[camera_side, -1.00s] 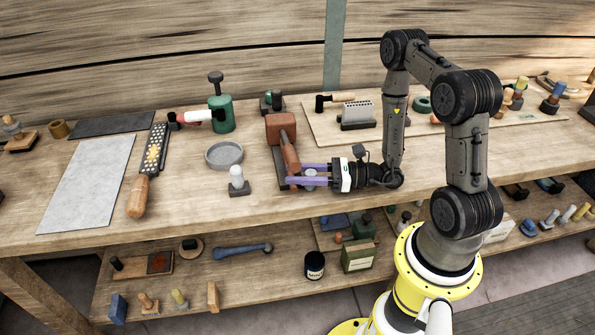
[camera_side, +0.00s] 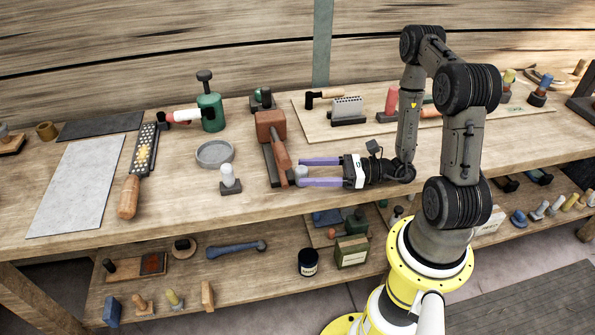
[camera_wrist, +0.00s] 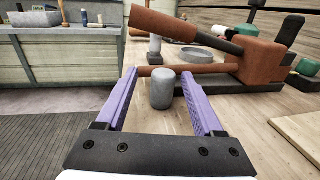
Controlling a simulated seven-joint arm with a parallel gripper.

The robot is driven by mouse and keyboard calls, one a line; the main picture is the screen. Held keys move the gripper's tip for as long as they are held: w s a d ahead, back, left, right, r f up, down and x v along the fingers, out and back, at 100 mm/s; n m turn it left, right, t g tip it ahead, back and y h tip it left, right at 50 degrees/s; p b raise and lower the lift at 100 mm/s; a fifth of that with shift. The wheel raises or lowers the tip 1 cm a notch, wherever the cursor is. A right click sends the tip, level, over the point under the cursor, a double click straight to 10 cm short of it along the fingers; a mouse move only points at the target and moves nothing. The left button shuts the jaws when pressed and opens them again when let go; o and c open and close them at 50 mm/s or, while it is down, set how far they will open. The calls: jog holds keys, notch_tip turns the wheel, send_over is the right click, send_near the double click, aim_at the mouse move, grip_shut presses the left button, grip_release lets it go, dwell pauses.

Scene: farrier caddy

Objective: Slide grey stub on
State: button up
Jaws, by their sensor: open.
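The grey stub (camera_wrist: 162,88) is a short upright cylinder with a rounded top. In the wrist view it stands between the purple fingers of my gripper (camera_wrist: 157,100), with a gap on each side. In the side view the stub (camera_side: 301,173) shows between the fingertips of my gripper (camera_side: 300,172), which is open and low over the bench. A reddish-brown block with handles (camera_side: 276,135) on a dark base sits just left of the fingertips. One of its brown rods passes behind the stub in the wrist view; I cannot tell whether they touch.
A pale peg on a dark base (camera_side: 230,180) and a round grey dish (camera_side: 215,154) stand farther left. A rasp (camera_side: 140,160), a green bottle (camera_side: 210,112) and a wooden board (camera_side: 425,125) with tools are nearby. The bench's front edge is close.

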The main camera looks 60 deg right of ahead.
jog(key=shift+v, duration=1.2)
